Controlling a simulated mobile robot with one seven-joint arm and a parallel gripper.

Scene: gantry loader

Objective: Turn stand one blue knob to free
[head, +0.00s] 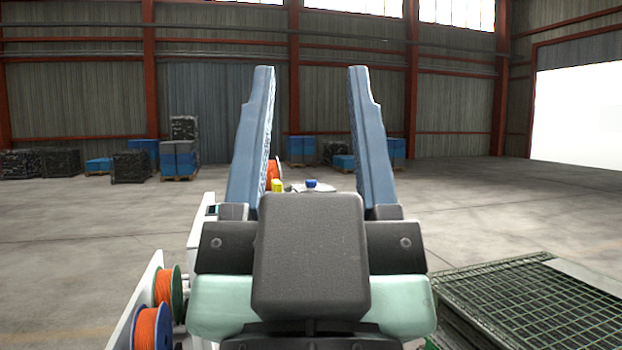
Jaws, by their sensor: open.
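A small blue knob (311,183) shows between my fingers, beyond my gripper's dark body, on a pale, partly hidden surface. My gripper (313,72) is open, its two long blue fingers wide apart with nothing between their tips. The fingers point away from me and appear to either side of the knob in this view; the distance to it cannot be told. The knob's lower part and any markings are too small or hidden to read. A yellow part (277,185) sits just left of the knob, near the left finger.
Orange cable spools (152,327) on a white panel stand at lower left. Another orange spool (273,172) shows behind the left finger. A green grated platform (510,305) lies at lower right. Blue and dark stacks (180,158) line the far wall, with open concrete floor before them.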

